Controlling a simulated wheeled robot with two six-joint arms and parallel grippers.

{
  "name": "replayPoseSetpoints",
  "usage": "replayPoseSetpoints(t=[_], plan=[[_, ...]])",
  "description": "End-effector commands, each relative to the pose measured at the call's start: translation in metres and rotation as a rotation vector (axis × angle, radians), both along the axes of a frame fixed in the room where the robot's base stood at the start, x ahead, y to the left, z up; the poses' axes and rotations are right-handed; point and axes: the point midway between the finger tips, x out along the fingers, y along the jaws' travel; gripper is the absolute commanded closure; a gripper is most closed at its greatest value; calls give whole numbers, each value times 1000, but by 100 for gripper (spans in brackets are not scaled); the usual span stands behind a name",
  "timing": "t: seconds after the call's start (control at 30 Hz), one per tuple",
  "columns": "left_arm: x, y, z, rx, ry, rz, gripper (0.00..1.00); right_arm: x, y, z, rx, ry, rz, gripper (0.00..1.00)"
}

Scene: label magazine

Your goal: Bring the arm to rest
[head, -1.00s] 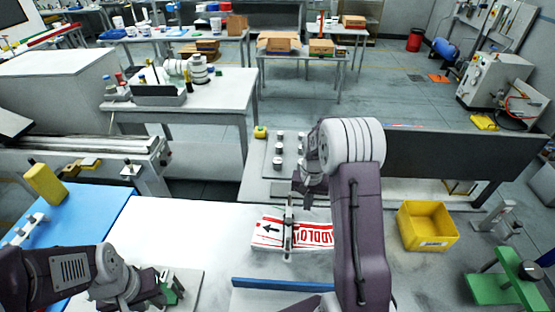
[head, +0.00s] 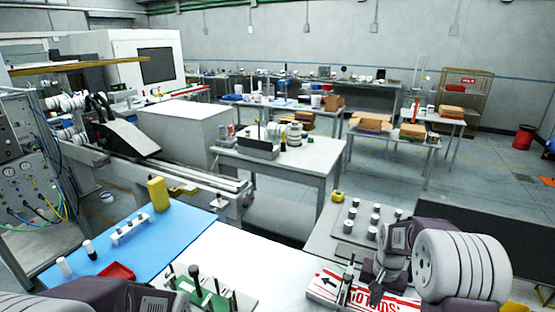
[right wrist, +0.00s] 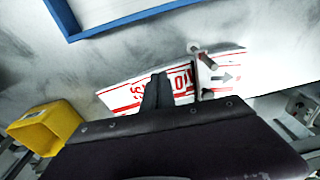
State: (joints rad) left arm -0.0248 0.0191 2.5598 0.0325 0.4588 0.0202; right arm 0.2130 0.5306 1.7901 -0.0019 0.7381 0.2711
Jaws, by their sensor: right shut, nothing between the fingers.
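My right gripper (head: 375,288) is at the lower right of the head view, over the red-and-white printed labels (head: 326,283). In the right wrist view its two dark fingers (right wrist: 157,92) are together, with nothing between them. They overlap the labels (right wrist: 225,72) in the picture; I cannot tell how far above them they are. A metal post and bar (right wrist: 198,72) stand across the labels, and the post also shows in the head view (head: 348,272). My left arm is at the bottom left of the head view; its gripper (head: 172,284) is partly cut off and its fingers are unclear.
A green fixture with posts (head: 205,298) stands near my left arm. A blue mat (head: 130,240) holds a yellow bottle (head: 158,194) and a white rack. A plate with several capped cylinders (head: 352,218) lies behind the labels. A yellow bin (right wrist: 45,125) and a blue-edged tray (right wrist: 140,14) flank the labels.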

Motion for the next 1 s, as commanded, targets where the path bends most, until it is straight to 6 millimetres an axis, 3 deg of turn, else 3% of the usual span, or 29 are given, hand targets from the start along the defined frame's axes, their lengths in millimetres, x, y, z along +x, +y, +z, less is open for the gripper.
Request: replayPoseSetpoints(t=[0.17,0.27,0.43,0.6,0.67,1.0], plan=[[0,0,-11,0,0,0,64,-24,38,14,-2,-28,90,100],[0,0,-16,0,0,0,64,-49,60,18,-2,-40,162,100],[0,0,-24,0,0,0,64,-107,89,11,-2,-46,301,100],[0,0,-23,0,0,0,64,-164,94,-10,0,-11,403,100],[0,0,-23,0,0,0,64,-172,94,-16,0,-1,430,100],[0,0,-23,0,0,0,64,-165,94,-15,-7,-23,453,100]])
